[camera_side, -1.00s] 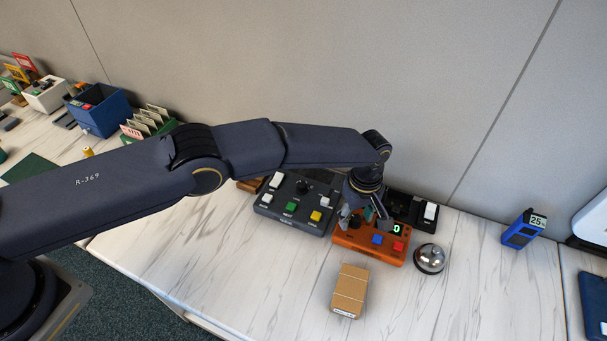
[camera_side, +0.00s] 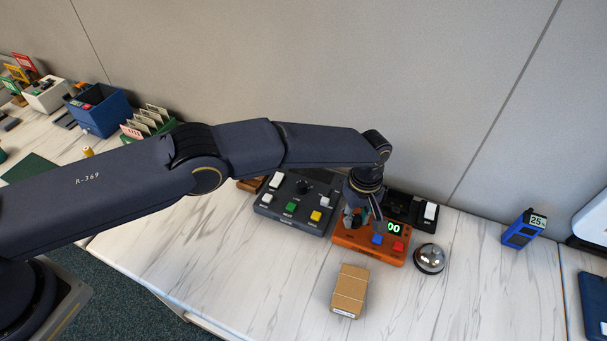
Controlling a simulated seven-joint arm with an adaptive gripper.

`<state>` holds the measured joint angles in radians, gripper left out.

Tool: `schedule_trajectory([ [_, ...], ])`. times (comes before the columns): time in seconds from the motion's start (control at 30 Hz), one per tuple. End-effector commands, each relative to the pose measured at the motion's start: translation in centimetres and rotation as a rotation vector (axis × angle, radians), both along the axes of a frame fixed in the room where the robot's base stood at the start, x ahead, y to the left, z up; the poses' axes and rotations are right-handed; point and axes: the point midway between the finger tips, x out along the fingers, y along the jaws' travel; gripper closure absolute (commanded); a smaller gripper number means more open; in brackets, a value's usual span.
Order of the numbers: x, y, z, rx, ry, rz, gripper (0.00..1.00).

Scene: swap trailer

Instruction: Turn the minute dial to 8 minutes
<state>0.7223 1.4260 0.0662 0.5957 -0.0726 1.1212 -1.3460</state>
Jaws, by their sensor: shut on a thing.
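An orange timer box (camera_side: 368,252) stands on the marble table. It has a lit green display (camera_side: 396,228) whose visible digits read 00, partly covered by my gripper. A blue button (camera_side: 377,239) and a red button (camera_side: 398,246) are on its front part. My gripper (camera_side: 361,222) points down over the left part of the orange box and is shut on the minute dial. The dial is mostly hidden between the fingers, so its setting cannot be seen.
A dark grey panel with coloured buttons (camera_side: 290,215) stands just left of the orange box. A black switch box (camera_side: 425,222) is behind it. A silver bell (camera_side: 430,258) is close on the right, a cardboard box (camera_side: 349,291) in front.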

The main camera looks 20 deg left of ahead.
Motion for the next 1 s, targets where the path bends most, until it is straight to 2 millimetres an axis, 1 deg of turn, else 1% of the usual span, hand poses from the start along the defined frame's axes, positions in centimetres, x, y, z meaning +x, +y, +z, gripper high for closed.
schedule_trajectory([
  [1.0,0.05,0.02,0.04,0.001,-0.001,-0.937,1.0],
])
